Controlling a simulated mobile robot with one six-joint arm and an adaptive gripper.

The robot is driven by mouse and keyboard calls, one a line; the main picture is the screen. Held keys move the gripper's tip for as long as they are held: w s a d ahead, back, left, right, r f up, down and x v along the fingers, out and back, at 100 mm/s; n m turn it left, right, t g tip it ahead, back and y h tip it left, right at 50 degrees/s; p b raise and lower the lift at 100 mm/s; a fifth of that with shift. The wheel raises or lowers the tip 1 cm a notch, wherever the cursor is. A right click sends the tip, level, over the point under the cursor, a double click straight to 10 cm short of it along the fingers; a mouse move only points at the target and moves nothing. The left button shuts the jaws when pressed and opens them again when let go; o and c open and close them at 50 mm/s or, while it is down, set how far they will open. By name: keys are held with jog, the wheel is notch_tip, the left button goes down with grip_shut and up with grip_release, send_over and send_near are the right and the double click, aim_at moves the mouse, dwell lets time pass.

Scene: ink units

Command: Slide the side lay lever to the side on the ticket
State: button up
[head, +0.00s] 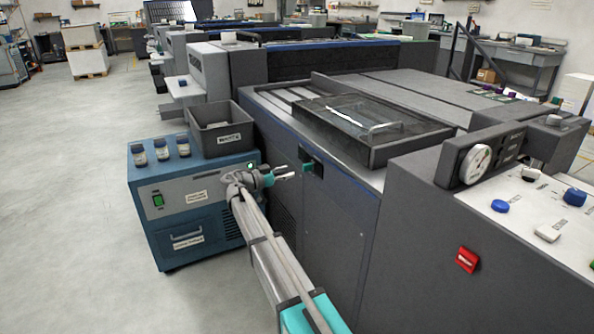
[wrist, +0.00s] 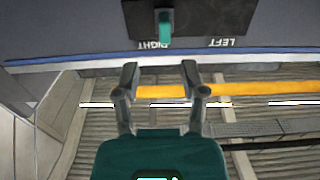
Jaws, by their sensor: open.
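The side lay lever is a short teal handle (wrist: 165,28) on a dark plate (wrist: 190,20) at the top of the wrist view. The plate carries the words RIGHT and LEFT, upside down in this view. The handle overlaps the word RIGHT; LEFT is to its right. In the head view the lever (head: 308,168) stands out from the press's side panel. My gripper (wrist: 160,68) is open and empty, its fingertips just short of the handle and apart from it. The gripper (head: 284,172) also shows left of the lever in the head view. I cannot identify a ticket.
The grey press (head: 330,235) rises on the right. A control desk with knobs (head: 500,206) is at far right. Open floor lies at left.

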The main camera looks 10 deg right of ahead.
jog(key=shift+v, duration=2)
jog(key=s+d+f+n+g+y, duration=0.2)
jog(key=s+d+f+n+y, duration=0.15)
jog(key=s+d+f, duration=0.35)
jog(key=s+d+f+n+g+y, duration=0.25)
jog(key=s+d+f+y, duration=0.2)
jog(key=s, duration=0.45)
jog(key=s+a+f+n+g+y, duration=0.1)
jog(key=s+f+n+y, duration=0.3)
jog(key=s, duration=0.5)
jog(key=s+a+f+n+y, duration=0.2)
jog(key=s+n+y, duration=0.25)
jog(key=s, duration=0.55)
notch_tip(320, 180, up, 37)
jog(key=p, duration=3.7)
jog(key=shift+w+f+y, duration=0.25)
jog(key=shift+y, duration=0.1)
